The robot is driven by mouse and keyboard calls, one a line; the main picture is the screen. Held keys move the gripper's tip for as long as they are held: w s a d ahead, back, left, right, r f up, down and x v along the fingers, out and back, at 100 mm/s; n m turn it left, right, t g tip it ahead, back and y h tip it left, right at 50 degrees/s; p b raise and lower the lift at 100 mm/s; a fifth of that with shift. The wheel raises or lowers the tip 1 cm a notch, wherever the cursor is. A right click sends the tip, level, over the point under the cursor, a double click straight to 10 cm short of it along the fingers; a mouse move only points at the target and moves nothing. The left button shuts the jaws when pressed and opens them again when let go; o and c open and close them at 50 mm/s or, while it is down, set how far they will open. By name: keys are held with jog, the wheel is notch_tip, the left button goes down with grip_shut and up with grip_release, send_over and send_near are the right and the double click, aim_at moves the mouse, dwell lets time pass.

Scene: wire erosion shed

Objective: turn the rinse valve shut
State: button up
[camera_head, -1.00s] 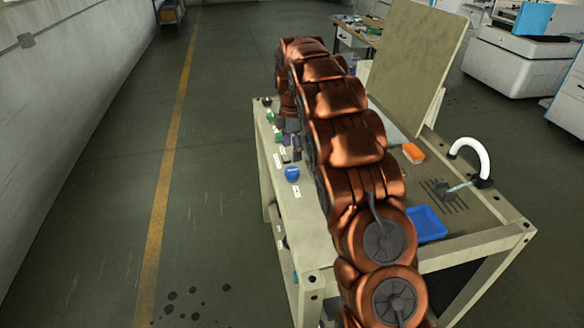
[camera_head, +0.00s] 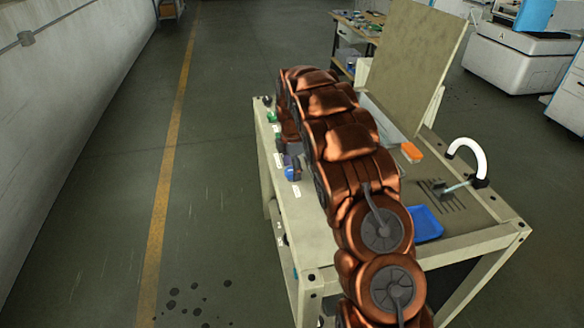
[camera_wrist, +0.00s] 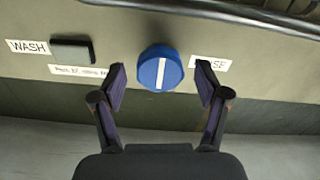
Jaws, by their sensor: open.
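The rinse valve is a round blue knob (camera_wrist: 160,66) with a white stripe across its face, and the stripe runs up and down in the wrist view. A label (camera_wrist: 210,64) to its right ends in "SE", its start hidden by my right finger. My gripper (camera_wrist: 161,80) is open, with one finger on each side of the knob and a gap on both sides. In the head view, my gripper (camera_head: 289,164) is at the bench's left edge, and the knob (camera_head: 295,175) is partly hidden by it.
A "WASH" label (camera_wrist: 27,47) and a dark block (camera_wrist: 72,52) are left of the knob, above a small-print label (camera_wrist: 77,72). The bench (camera_head: 318,245) carries a blue tray (camera_head: 427,224), an orange block (camera_head: 411,152) and a white curved pipe (camera_head: 468,146). The floor left of the bench is clear.

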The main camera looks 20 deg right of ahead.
jog(key=c, duration=1.2)
jog(key=shift+o, duration=0.2)
